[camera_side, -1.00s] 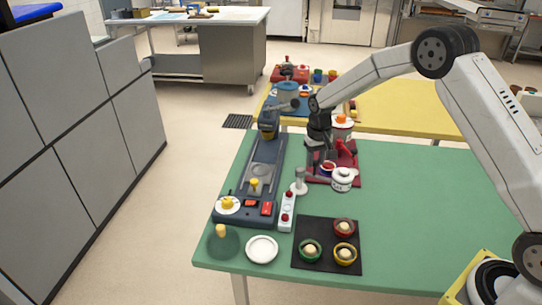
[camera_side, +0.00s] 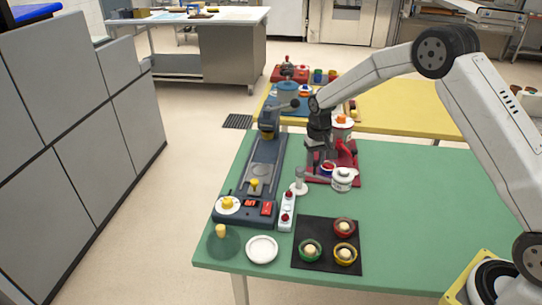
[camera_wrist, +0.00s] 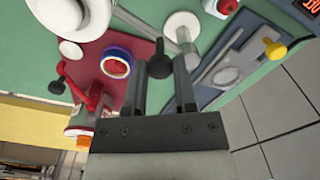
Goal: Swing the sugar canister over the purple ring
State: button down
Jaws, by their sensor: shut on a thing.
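My gripper (camera_wrist: 161,75) has its fingers on either side of a black knob (camera_wrist: 159,66) and is shut on it; it also shows in the side view (camera_side: 318,158), low over the dark red base. A blue-purple ring (camera_wrist: 116,62) with a white inner rim lies on the red base (camera_wrist: 122,42), left of the fingers. A white canister with a pale lid (camera_side: 343,179) stands at the base's near right corner. Another white canister with an orange knob (camera_side: 341,121) is at the far side. I see no labels telling which holds sugar. What the black knob joins is partly hidden.
A red lever with a black ball (camera_wrist: 57,87) rises beside the ring. A pale post with a round foot (camera_side: 299,187) and a dark machine (camera_side: 262,160) stand to the left. A black mat (camera_side: 308,260) with small bowls lies in front. The green table's right is clear.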

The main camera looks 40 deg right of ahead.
jog(key=shift+d+n, duration=0.1)
jog(key=shift+n, duration=0.2)
dwell(0.4)
jog(key=shift+w+d+n, duration=0.35)
jog(key=shift+w+n, duration=0.35)
jog(key=shift+n, duration=1.3)
jog(key=shift+w+d+n, duration=0.35)
jog(key=shift+w+n, duration=0.3)
jog(key=shift+n, duration=1.35)
jog(key=shift+w+d+n, duration=0.35)
jog(key=shift+w+n, duration=0.35)
jog(key=shift+n, duration=1.3)
jog(key=shift+c, duration=2)
grip_release()
jog(key=shift+r, duration=0.15)
